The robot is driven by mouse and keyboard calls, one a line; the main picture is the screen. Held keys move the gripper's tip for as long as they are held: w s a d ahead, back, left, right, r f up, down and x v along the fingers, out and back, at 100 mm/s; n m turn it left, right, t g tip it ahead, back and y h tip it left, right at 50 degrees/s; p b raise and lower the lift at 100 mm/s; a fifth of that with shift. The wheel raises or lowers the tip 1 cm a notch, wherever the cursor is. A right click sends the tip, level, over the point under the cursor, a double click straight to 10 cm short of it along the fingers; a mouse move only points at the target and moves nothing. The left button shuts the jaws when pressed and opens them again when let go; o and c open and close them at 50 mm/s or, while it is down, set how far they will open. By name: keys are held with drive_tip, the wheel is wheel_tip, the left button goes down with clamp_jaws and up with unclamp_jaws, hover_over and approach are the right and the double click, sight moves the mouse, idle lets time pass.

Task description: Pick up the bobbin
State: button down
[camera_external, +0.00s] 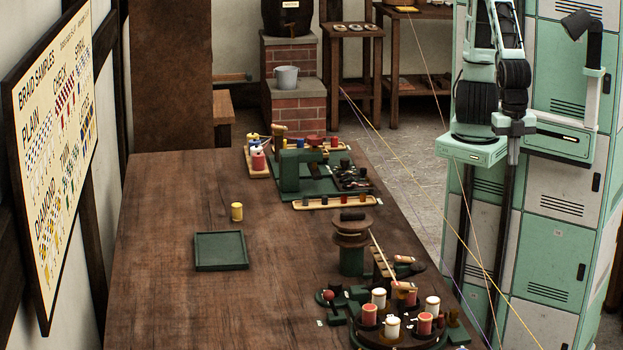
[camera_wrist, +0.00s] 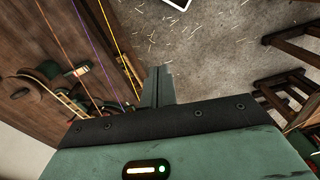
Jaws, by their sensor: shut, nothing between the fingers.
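A small yellow bobbin (camera_external: 237,212) stands upright on the bare wooden table, just behind a shallow green tray (camera_external: 221,252). The tray looks empty. My gripper (camera_external: 513,158) is off the table's right side, high up and far from the yellow bobbin. In the wrist view the fingers of my gripper (camera_wrist: 157,88) are together with nothing between them, over the floor. The yellow bobbin is not seen in the wrist view. More bobbins, red and cream, stand on a dark round stand (camera_external: 398,336) at the table's near right.
A green machine (camera_external: 303,172) with bobbins and small parts occupies the table's far end. A dark spool on a green post (camera_external: 351,245) stands at the right. Taut yellow (camera_external: 430,196) and purple cords run beside the table. The left table half (camera_external: 160,250) is clear.

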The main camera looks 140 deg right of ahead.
drive_tip(key=c, duration=1)
unclamp_jaws()
